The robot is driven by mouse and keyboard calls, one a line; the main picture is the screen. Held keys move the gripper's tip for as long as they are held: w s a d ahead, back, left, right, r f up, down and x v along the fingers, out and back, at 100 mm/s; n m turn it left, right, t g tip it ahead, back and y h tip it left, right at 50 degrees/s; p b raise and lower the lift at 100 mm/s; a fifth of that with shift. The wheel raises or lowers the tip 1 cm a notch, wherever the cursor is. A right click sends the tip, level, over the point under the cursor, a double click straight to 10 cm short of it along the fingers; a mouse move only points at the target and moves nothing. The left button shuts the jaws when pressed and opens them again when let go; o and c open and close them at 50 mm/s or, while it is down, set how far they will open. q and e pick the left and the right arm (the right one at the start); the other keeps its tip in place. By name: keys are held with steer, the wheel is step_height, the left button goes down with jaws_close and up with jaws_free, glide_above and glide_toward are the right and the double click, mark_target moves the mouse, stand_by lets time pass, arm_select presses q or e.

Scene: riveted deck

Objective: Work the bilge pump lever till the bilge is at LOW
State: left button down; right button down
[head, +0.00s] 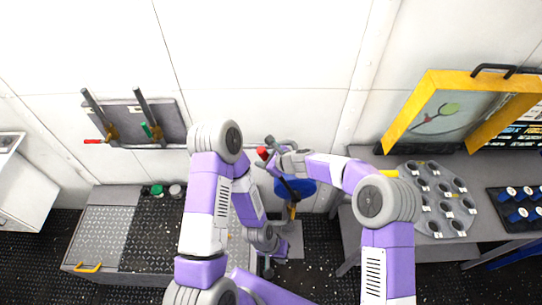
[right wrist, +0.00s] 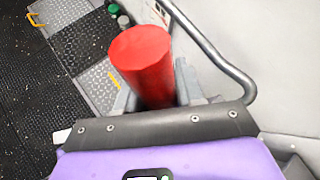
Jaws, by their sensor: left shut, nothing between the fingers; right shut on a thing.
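The red grip (head: 262,152) of the pump lever shows in the head view by the wall. In the right wrist view the red grip (right wrist: 142,60) is a thick cylinder standing up between the grey fingers. My right gripper (head: 272,163) is shut on it. My left gripper (head: 267,268) is lower down, shut and empty, apart from the lever. I cannot make out a bilge level gauge or its reading.
A grey bent tube (right wrist: 225,62) runs close beside the red grip. Left stands a low bench (head: 128,235) with a yellow handle, below a wall rack (head: 140,125) with clamps. Right is a grey table (head: 372,158) with a muffin-like tray (head: 440,170) and a yellow-framed case (head: 430,80).

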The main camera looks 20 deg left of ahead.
steer(key=shift+s+a+f, duration=0.1)
steer(key=shift+s, duration=0.05)
steer(key=c, duration=0.8)
jaws_free()
steer(key=shift+v, duration=3.8)
